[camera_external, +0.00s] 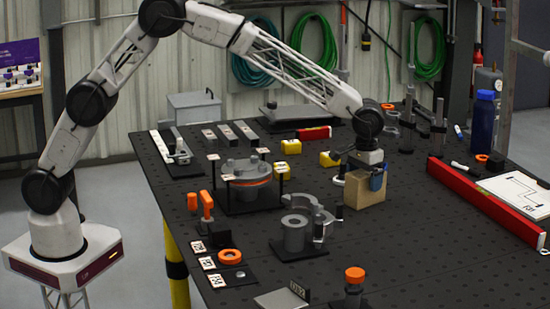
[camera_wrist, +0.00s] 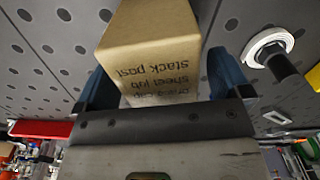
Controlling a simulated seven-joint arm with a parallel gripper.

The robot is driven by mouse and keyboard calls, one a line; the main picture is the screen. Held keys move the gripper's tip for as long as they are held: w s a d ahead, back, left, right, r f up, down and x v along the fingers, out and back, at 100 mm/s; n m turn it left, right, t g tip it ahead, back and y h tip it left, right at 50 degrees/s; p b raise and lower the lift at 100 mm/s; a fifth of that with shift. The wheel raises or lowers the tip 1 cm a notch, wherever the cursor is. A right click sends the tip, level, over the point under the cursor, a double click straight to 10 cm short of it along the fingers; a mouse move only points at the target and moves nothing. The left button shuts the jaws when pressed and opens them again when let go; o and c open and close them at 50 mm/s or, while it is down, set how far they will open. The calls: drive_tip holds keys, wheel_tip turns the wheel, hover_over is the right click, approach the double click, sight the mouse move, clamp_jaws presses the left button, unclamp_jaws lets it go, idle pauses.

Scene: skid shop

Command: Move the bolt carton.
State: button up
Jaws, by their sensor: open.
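A tan cardboard carton (camera_external: 364,192) stands upright on the dark perforated table, right of the table's middle. It is the only carton I see, and I take it as the bolt carton. In the wrist view my gripper (camera_wrist: 162,84) has one blue finger on each side of the carton. The jaws are open; contact is unclear. The carton's lower part is hidden there.
A grey clamp fixture (camera_external: 296,232) stands left of the carton. Yellow blocks (camera_external: 330,158) lie behind it. A long red bar (camera_external: 482,202), a white board (camera_external: 515,195) and a blue bottle (camera_external: 484,124) are at the right. The table in front right of the carton is clear.

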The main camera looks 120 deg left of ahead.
drive_tip(key=shift+r, duration=3.05)
drive_tip(key=shift+s+d+r, duration=0.3)
drive_tip(key=shift+d+r, duration=0.1)
drive_tip(key=shift+d, duration=0.05)
drive_tip(key=s+d+r+m, duration=0.2)
drive_tip(key=s+d+r, duration=0.3)
drive_tip(key=s+d, duration=0.35)
drive_tip(key=s+d+r+m+t, duration=0.1)
drive_tip(key=s+d+r+m, duration=0.1)
drive_tip(key=s+d+r, duration=0.6)
drive_tip(key=s+d+r+m, duration=0.2)
drive_tip(key=s+d, duration=0.5)
drive_tip(key=s, duration=0.4)
drive_tip(key=s+d+f+m, duration=0.2)
drive_tip(key=s+d, duration=0.2)
drive_tip(key=s, duration=0.7)
drive_tip(key=s+d+f+m+t, duration=0.1)
drive_tip(key=s+d+f+m, duration=0.1)
drive_tip(key=s, duration=0.8)
drive_tip(key=s+d+f+m, duration=0.2)
drive_tip(key=s+d, duration=0.3)
drive_tip(key=s, duration=0.6)
drive_tip(key=shift+s+d+t, duration=0.3)
drive_tip(key=shift+s, duration=0.05)
